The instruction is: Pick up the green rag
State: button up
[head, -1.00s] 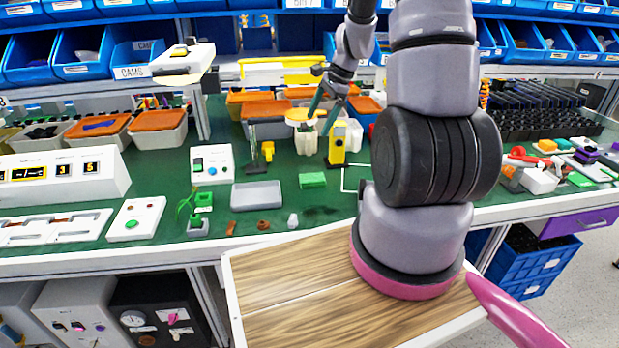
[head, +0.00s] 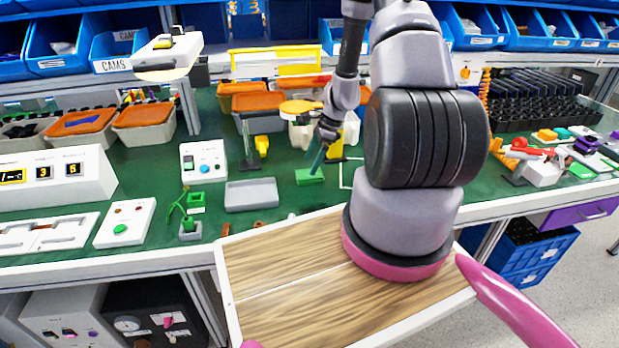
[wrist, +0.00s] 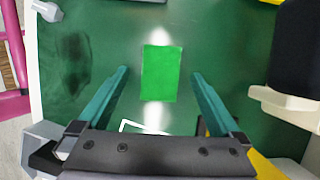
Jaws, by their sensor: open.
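The green rag (head: 309,177) is a small bright green rectangle lying flat on the dark green bench top in the head view. It also shows in the wrist view (wrist: 160,74), centred ahead of the fingers. My gripper (head: 315,165) has teal fingers and is above the rag in the head view. In the wrist view my gripper (wrist: 160,84) is open and empty, with one finger on each side of the rag and gaps between. The height above the rag is hard to judge.
A grey tray (head: 252,195) lies left of the rag. A yellow object (head: 336,150) stands just behind the gripper at the right. A white switch box (head: 203,161) and orange-lidded bins (head: 146,117) stand further left. Bench space close around the rag is clear.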

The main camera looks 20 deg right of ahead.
aim_at(305, 174)
jog(key=shift+d+x, duration=0.15)
jog(key=shift+x, duration=1)
jog(key=shift+d+x, duration=0.15)
jog(key=shift+x, duration=1)
jog(key=shift+f, duration=0.35)
jog(key=c, duration=1.4)
jog(key=shift+r, duration=0.1)
jog(key=shift+w+r, duration=0.1)
jog(key=shift+r, duration=0.6)
notch_tip(305, 174, up, 2)
jog(key=shift+r, duration=0.15)
jog(key=s+d, duration=0.1)
jog(key=d, duration=0.5)
jog(key=s+d, duration=0.1)
jog(key=d, duration=0.4)
jog(key=s+d, duration=0.1)
jog(key=d, duration=0.5)
jog(key=shift+s+d, duration=0.35)
